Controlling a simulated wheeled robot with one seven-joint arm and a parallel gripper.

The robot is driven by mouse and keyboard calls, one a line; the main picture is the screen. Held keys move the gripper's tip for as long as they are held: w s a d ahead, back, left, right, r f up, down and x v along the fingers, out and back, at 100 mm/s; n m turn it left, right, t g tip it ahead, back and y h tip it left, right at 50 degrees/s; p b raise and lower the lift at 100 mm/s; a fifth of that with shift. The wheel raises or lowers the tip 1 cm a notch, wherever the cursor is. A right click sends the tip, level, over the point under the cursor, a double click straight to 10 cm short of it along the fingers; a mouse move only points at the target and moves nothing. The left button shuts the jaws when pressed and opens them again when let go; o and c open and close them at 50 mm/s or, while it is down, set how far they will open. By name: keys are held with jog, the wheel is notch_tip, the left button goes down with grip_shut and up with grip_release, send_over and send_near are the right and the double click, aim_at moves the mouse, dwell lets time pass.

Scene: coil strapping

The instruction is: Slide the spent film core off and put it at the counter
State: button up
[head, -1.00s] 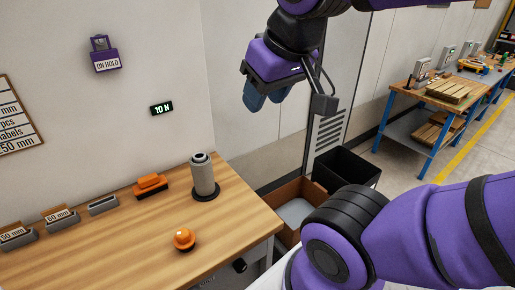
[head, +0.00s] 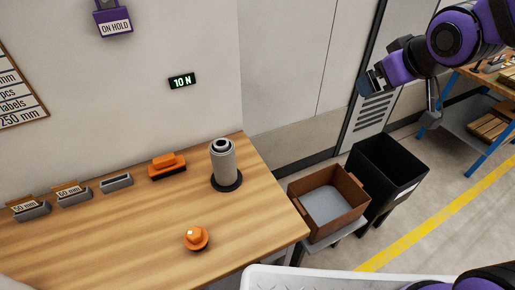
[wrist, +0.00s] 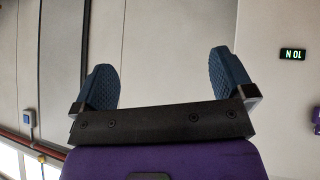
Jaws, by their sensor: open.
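In the head view a grey cylinder with a dark centre (head: 223,160), which looks like the film core, stands upright on a black round base on the wooden counter (head: 130,235). My gripper (head: 366,86) is raised in front of the wall at the upper right, well away from the core. In the wrist view my gripper (wrist: 165,85) has its two blue pads wide apart with nothing between them. The core does not show in the wrist view.
An orange-handled tool (head: 167,166), grey labelled holders (head: 73,195) and an orange knob (head: 196,238) are on the counter. A brown box (head: 357,192) and a black bin (head: 420,172) stand to its right. A "10 N" display (head: 182,81) is on the wall.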

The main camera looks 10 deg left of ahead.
jog(key=w+a+f+n+y, duration=0.3)
jog(key=w+a+f, duration=0.1)
jog(key=a+f, duration=0.4)
jog(key=n+g+y, duration=0.3)
jog(key=n+y, duration=0.2)
jog(key=y, duration=0.3)
send_near(230, 149)
jog(key=w+a, duration=0.1)
jog(key=a, duration=0.1)
jog(key=x, duration=0.7)
jog(key=f+x, duration=0.1)
jog(key=x, duration=0.2)
jog(key=shift+a+f, duration=0.1)
jog(key=shift+a, duration=0.05)
jog(key=shift+c, duration=0.2)
jog(key=c, duration=1.5)
jog(key=shift+r, duration=4.5)
jog(key=shift+c, duration=0.2)
